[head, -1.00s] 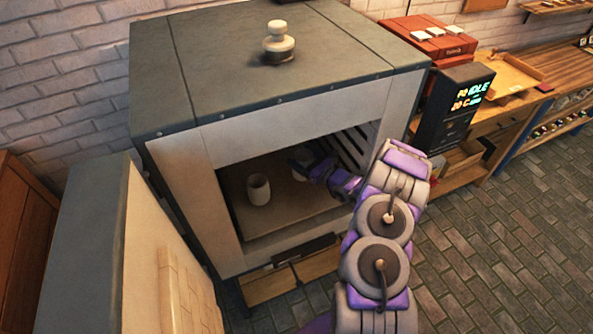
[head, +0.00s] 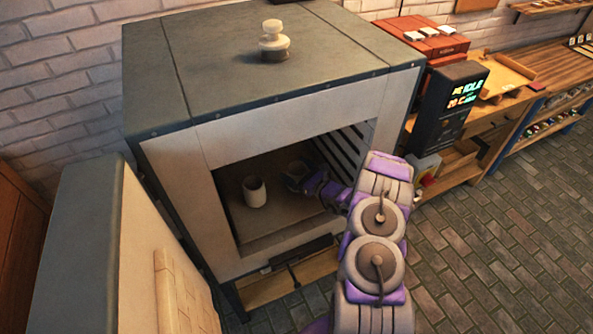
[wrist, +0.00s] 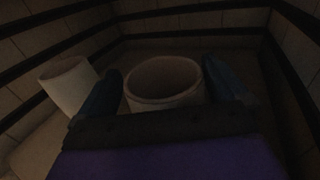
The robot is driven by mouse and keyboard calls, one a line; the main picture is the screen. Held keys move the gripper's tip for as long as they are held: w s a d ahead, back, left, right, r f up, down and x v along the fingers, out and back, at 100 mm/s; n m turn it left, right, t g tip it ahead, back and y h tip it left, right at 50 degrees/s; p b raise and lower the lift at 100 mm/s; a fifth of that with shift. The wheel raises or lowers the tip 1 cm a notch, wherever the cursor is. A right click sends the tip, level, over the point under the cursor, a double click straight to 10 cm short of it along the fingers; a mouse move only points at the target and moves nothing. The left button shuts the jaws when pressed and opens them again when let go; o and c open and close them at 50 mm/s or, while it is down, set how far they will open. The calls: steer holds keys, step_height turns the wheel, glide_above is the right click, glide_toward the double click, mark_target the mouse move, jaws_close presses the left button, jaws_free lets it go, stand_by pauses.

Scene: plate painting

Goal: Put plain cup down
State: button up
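A pale plain cup (wrist: 165,82) sits between the two fingers of my gripper (wrist: 164,75) in the wrist view, its open rim facing up. The fingers lie close along both sides of it. Its lower part is hidden behind my gripper, so I cannot tell whether it touches the kiln floor. In the head view my gripper (head: 298,178) is inside the kiln, right of a second pale cup (head: 255,191). That second cup stands upright on the kiln floor (head: 278,223) and shows at the left of the wrist view (wrist: 68,84).
The kiln (head: 175,165) is open at the front, with dark ribbed walls close on the right. Its door (head: 100,240) stands swung open at the left. A control box (head: 448,110) stands right of the kiln. Kiln floor is free in front of the second cup.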

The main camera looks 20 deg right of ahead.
steer(key=shift+s+a, duration=0.1)
steer(key=shift+a, duration=0.05)
steer(key=p+v, duration=0.2)
steer(key=v, duration=0.9)
steer(key=shift+s+d, duration=0.25)
steer(key=shift+s, duration=0.1)
steer(key=shift+d, duration=0.1)
steer(key=shift+d, duration=0.1)
